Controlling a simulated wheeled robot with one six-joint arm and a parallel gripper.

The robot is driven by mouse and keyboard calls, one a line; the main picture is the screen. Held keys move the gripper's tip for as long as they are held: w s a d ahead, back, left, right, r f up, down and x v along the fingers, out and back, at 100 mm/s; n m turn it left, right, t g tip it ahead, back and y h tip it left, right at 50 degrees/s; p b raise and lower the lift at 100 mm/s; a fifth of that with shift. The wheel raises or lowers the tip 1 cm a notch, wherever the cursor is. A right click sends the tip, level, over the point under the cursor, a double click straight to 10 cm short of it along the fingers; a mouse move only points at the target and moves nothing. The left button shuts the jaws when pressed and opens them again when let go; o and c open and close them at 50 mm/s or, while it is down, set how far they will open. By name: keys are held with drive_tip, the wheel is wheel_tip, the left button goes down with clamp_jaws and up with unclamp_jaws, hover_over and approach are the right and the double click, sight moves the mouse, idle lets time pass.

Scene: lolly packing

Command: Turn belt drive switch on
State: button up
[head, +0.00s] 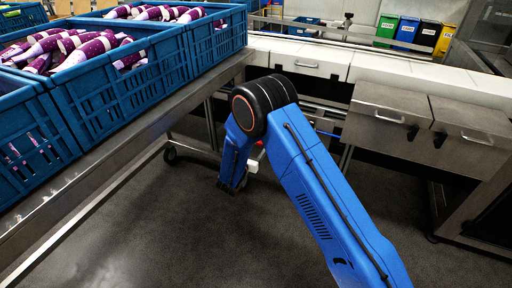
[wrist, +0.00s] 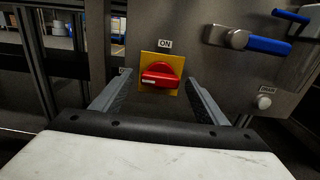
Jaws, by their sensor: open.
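The belt drive switch (wrist: 160,76) is a red rotary knob on a yellow square plate, fixed to a dark metal panel in the wrist view. A label reading "ON" sits just above the plate, and another label is partly hidden at its left. The red handle lies roughly horizontal. My gripper (wrist: 155,98) is open, with one finger on each side of the knob in the picture. I cannot tell whether the fingers touch the plate. In the head view my blue arm reaches down, and the switch cannot be made out there.
A blue-handled valve (wrist: 250,40) and a small white knob (wrist: 263,103) are on the panel to the right. In the head view, blue crates (head: 135,85) of purple-wrapped lollies stand on a metal table (head: 75,205) at left. Steel cabinets (head: 390,115) stand at right. Dark floor (head: 150,235) is open between them.

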drive_tip(key=c, duration=1.1)
drive_tip(key=shift+o, duration=0.2)
drive_tip(key=shift+m, duration=0.4)
drive_tip(key=shift+d+f+m, duration=0.1)
drive_tip(key=shift+m, duration=4.15)
drive_tip(key=shift+f+m, duration=0.1)
drive_tip(key=shift+m, duration=4.15)
drive_tip(key=shift+s, duration=0.1)
